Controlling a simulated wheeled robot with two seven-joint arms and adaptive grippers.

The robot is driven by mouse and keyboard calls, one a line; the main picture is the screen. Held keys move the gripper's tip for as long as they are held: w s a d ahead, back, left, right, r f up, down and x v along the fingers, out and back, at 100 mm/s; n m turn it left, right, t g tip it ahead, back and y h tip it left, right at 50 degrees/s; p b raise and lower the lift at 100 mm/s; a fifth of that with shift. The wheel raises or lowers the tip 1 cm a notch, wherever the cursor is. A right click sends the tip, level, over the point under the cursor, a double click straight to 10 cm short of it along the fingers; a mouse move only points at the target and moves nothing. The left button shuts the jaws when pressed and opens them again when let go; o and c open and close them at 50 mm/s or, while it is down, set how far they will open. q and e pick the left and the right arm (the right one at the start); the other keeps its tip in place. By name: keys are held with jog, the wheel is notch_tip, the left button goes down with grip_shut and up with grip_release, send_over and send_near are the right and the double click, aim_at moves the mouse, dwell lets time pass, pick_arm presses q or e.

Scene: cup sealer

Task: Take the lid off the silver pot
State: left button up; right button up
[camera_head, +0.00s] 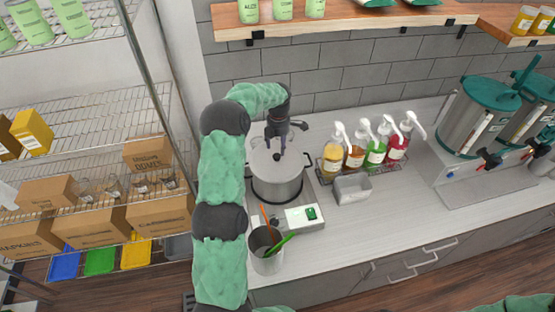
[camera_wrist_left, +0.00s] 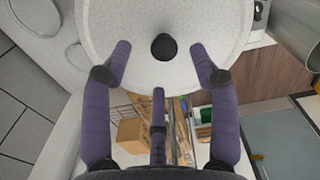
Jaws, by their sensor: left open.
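The silver pot (camera_head: 277,187) stands on a small white cooker with a green switch on the counter. Its pale lid (camera_head: 265,165) is on top, with a dark round knob (camera_head: 277,157). In the left wrist view the lid (camera_wrist_left: 190,70) fills the upper middle, and the knob (camera_wrist_left: 163,46) sits just beyond the fingertips. My left gripper (camera_head: 278,145) is above the lid, pointing down. In the wrist view its purple fingers (camera_wrist_left: 160,65) are spread open and empty, with the knob between and past them. My right gripper is not visible.
A metal container with utensils (camera_head: 264,262) stands in front of the cooker. Several pump bottles (camera_head: 354,155) in a rack and a small grey box (camera_head: 351,188) are right of the pot. A wire shelf with cartons (camera_head: 95,225) is at the left. Counter at right centre (camera_head: 390,215) is clear.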

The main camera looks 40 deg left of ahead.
aim_at(277, 155)
pick_arm(q)
jog(key=shift+s+f+p, duration=0.2)
jog(key=shift+f+p, duration=0.1)
jog(key=shift+f, duration=0.1)
notch_tip(277, 155, down, 3)
jog(key=shift+s+a+f+p, duration=0.1)
jog(key=shift+s+f+p, duration=0.05)
jog(key=shift+p, duration=0.6)
jog(key=shift+f, duration=0.45)
grip_shut()
